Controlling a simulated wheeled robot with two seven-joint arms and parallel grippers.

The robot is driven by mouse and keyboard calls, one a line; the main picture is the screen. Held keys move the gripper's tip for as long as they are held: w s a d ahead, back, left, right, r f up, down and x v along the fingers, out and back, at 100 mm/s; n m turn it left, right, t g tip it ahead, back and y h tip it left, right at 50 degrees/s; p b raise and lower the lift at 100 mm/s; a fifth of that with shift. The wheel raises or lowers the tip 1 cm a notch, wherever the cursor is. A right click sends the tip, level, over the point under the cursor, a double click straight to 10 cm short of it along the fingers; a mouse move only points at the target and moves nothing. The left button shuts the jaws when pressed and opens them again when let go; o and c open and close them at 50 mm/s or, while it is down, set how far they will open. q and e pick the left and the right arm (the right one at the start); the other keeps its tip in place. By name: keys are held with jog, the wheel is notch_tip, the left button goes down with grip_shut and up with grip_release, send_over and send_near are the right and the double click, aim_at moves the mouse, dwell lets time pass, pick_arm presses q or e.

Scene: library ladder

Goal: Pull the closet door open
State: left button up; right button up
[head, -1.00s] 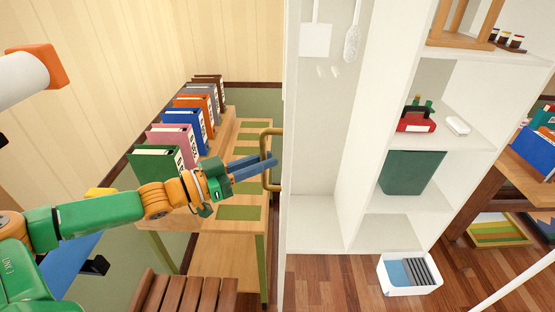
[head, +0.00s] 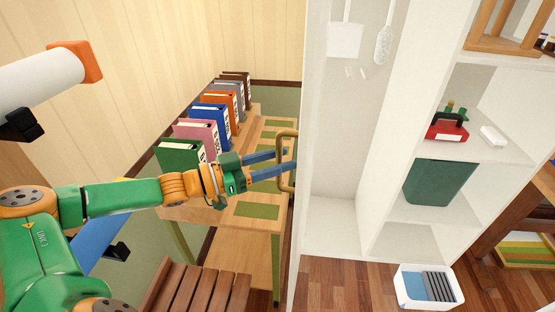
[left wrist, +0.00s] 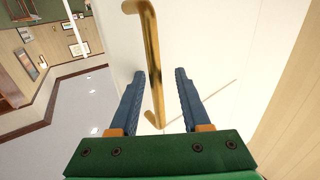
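The closet is a tall white unit with its inside in view. Its brass bar handle (head: 281,183) stands off the outer face of the white panel at the closet's left edge (head: 309,150). In the left wrist view the handle (left wrist: 152,50) runs up and down in front of a white surface (left wrist: 215,50). My left gripper (head: 286,161) is at the handle with its blue fingers spread. In the left wrist view the open fingers (left wrist: 160,74) are on either side of the bar, with gaps showing. My right gripper is not in view.
A wooden table (head: 262,210) with a row of binders (head: 209,125) stands left of the closet. A slatted wooden seat (head: 200,290) is at the bottom. White shelves (head: 410,205) hold a green bin (head: 436,182). A white box (head: 428,302) sits on the floor at right.

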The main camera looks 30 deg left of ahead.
pick_arm(q)
jog(key=b+v, duration=0.2)
jog(key=v, duration=0.5)
jog(key=shift+b, duration=0.35)
jog(key=shift+s, duration=0.1)
